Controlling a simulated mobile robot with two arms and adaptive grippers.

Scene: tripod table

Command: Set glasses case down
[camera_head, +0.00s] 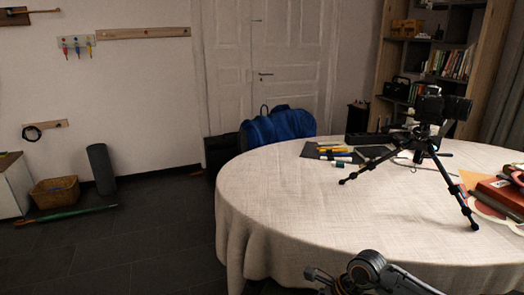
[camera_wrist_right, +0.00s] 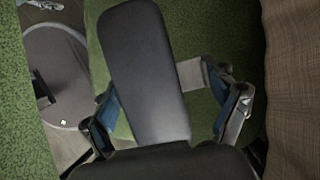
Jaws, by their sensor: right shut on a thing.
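In the right wrist view, a dark grey, long, smooth glasses case (camera_wrist_right: 140,70) lies lengthwise between the fingers of my right gripper (camera_wrist_right: 168,112). The gripper is shut on it. The case's lower end meets a dark shape at the bottom edge, so that end is hard to make out. Behind it is a green padded surface; I cannot tell how far apart they are. In the head view, part of one of my arms shows at the bottom edge; the case does not show there. My left gripper is not in view.
The round table with its pale cloth (camera_head: 270,200) has bare room at its left and front. A black camera tripod (camera_head: 423,150) stands towards the right. Pens on a dark mat (camera_head: 335,151) lie at the back; a red book (camera_head: 500,192) lies at the right.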

